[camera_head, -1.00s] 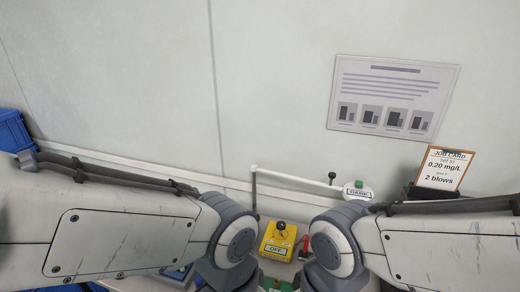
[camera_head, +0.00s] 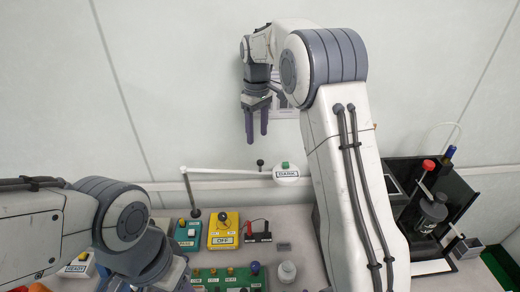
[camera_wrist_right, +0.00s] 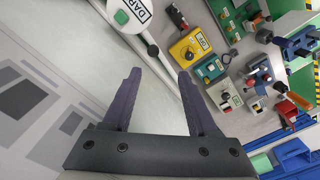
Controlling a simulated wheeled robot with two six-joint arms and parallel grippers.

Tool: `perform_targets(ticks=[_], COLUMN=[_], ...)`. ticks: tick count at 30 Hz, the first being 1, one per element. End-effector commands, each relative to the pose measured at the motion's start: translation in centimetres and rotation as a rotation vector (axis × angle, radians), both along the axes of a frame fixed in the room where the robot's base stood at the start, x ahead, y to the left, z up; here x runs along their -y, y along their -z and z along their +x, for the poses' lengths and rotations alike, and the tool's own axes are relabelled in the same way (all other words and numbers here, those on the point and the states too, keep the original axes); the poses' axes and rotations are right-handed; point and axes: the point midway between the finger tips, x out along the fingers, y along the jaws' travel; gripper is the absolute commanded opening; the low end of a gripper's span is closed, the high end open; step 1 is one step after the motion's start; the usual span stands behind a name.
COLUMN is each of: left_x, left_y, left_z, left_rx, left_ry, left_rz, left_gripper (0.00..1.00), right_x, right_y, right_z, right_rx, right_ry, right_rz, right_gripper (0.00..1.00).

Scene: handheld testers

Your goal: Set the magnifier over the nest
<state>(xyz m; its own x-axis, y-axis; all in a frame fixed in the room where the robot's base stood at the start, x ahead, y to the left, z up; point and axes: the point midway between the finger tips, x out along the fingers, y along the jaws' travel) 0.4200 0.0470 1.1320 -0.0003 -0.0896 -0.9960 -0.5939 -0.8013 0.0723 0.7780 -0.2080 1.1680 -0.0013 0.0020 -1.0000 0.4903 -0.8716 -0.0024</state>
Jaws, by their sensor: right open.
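The magnifier has a white round head (camera_head: 287,173) with a green top and a label reading DARK. It hangs on a white swing arm (camera_head: 225,170) from a post at the back left, with a black knob (camera_head: 260,162) beside the head. My right gripper (camera_head: 257,138) is open and empty, pointing down in front of the wall, above the swing arm in the picture. In the right wrist view the magnifier head (camera_wrist_right: 132,14) lies beyond the open fingers (camera_wrist_right: 160,74), apart from them. I cannot tell which item is the nest. My left gripper's fingers are not visible.
A yellow box reading OFF (camera_head: 223,230), a teal box (camera_head: 187,233), a black holder with red and black leads (camera_head: 257,232) and a green board (camera_head: 228,280) stand on the bench. A black bay (camera_head: 400,185) stands right. My right arm covers the bench between.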

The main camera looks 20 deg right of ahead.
Motion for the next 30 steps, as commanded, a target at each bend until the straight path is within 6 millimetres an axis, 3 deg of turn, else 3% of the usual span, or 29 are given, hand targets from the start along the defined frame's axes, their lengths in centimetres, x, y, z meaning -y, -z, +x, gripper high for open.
perform_targets(ticks=[5, 21, 30], left_x=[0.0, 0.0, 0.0], left_y=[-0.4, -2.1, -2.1], left_z=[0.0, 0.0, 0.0], left_rx=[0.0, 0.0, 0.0], left_ry=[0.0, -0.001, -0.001], left_rz=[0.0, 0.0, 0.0], left_gripper=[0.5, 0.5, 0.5], right_x=[1.4, 1.3, 1.3], right_y=[0.8, 9.5, 10.5], right_z=[0.6, 0.5, 0.5], right_rx=[-0.003, -0.003, 0.001], right_ry=[0.005, 0.007, 0.007], right_rz=[-0.002, -0.001, -0.002], right_gripper=[0.59, 0.59, 0.59])
